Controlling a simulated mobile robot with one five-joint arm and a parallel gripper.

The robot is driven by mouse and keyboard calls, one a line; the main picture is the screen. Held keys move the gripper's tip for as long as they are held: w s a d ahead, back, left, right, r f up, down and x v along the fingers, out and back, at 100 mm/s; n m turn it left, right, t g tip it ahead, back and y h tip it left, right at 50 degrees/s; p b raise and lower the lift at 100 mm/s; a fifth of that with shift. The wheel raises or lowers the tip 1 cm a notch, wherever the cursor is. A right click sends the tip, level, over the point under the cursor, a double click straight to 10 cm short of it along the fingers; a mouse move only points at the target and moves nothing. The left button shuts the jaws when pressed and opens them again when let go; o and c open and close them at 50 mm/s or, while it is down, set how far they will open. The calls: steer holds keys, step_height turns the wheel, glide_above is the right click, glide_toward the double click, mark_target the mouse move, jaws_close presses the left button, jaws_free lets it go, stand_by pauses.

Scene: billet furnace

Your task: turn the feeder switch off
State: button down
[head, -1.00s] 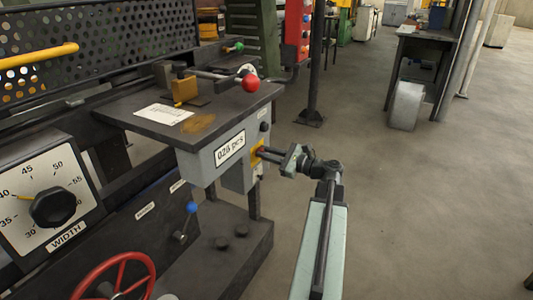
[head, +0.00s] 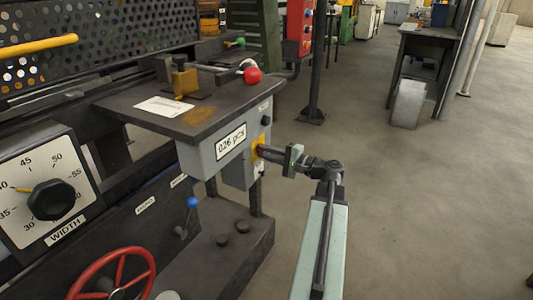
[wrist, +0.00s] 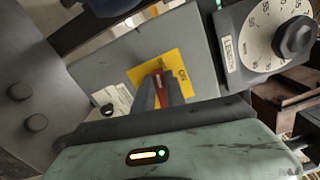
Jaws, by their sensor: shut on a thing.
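The feeder switch has a red handle (wrist: 158,82) on a yellow plate (wrist: 178,63), which is set in the side of a grey box (head: 222,155). In the wrist view, small lettering shows on the plate beside the handle. My gripper (wrist: 166,97) is shut on the red handle, with its fingers close in front of the plate. In the head view, my gripper (head: 266,153) reaches the box from the right and hides the handle and most of the plate. Which setting the handle points to is not clear.
Above the box is a dark table (head: 190,118) with a red ball knob (head: 252,75). A WIDTH dial (head: 52,199), a blue-knobbed lever (head: 191,203) and a red handwheel (head: 112,275) are at left. The floor (head: 430,210) to the right is clear.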

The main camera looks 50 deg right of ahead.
steer(key=shift+f+n, duration=0.15)
steer(key=shift+n, duration=0.95)
steer(key=c, duration=1.4)
jaws_free()
steer(key=v, duration=0.7)
steer(key=shift+s, duration=0.4)
steer(key=shift+f, duration=0.1)
